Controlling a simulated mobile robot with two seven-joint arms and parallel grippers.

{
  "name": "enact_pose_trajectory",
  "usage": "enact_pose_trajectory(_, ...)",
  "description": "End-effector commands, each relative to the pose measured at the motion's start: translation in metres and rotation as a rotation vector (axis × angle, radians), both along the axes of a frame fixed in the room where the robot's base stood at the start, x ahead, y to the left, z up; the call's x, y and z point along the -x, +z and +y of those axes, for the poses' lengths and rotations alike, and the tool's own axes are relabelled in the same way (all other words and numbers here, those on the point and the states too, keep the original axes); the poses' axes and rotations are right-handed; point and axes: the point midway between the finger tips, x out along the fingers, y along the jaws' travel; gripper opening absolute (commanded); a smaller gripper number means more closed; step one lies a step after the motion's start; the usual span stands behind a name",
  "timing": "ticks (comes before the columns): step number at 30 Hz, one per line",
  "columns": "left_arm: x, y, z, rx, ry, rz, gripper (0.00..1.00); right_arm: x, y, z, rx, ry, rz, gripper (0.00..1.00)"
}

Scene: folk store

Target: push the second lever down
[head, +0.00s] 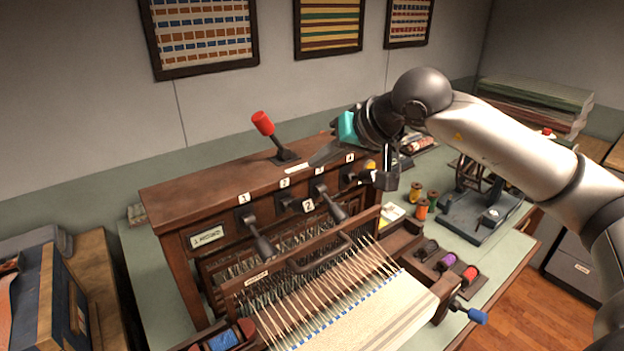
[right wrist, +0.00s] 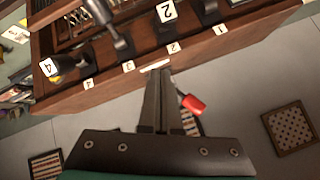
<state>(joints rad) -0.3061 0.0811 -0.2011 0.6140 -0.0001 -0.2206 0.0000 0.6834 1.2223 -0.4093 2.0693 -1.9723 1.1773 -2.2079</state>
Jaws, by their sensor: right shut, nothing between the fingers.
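The wooden loom cabinet (head: 190,197) has a row of numbered levers on its front. The second lever (head: 288,202) is dark and short in the head view, with a white card marked 2 (head: 308,205) by its outer end. In the right wrist view, the second lever (right wrist: 166,32) is above my fingertips. My right gripper (head: 316,160) has its fingers shut and empty above the cabinet's top front edge, near labels 2 and 3. It also shows in the right wrist view (right wrist: 160,76), apart from the second lever. My left gripper is out of view.
The first lever (head: 258,235) and third lever (head: 331,203) angle downward on either side. A red-knobbed lever (head: 263,124) rises from the cabinet top. Threads and woven cloth (head: 365,318) lie in front.

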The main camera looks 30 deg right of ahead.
Motion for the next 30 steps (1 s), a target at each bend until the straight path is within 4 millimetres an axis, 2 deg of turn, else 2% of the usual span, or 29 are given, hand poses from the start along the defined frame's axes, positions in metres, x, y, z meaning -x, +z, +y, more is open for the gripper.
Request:
enact_pose_trajectory(4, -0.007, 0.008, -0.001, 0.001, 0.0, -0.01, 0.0, -0.018, -0.016, 0.007, -0.006, 0.001, 0.002, 0.0)
enact_pose_trajectory(13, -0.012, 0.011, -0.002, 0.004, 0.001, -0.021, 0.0, -0.001, -0.041, 0.017, 0.0, 0.001, 0.003, 0.0)
enact_pose_trajectory(30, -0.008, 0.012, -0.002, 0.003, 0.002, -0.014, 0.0, 0.003, -0.047, 0.021, -0.001, 0.001, -0.002, 0.0)
